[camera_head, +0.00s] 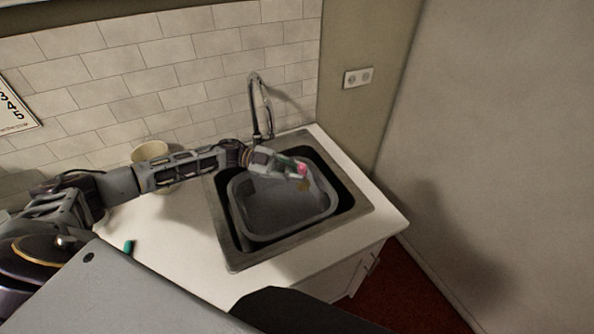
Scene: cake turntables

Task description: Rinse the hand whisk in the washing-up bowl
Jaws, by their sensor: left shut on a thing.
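The grey washing-up bowl (282,232) sits inside the dark sink. My left arm reaches in from the left, and my left gripper (290,166) is over the back part of the bowl. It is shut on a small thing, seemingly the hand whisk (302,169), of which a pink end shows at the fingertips. Its wires cannot be made out, and most of it is hidden by the gripper. I cannot tell whether it touches the bowl. My right gripper is not in view.
A curved metal tap (262,105) stands behind the sink (236,262), close to my left gripper. A beige pot (150,151) stands behind my left arm. A small teal thing (129,246) lies on the white counter (185,245). The counter in front of my arm is mostly clear.

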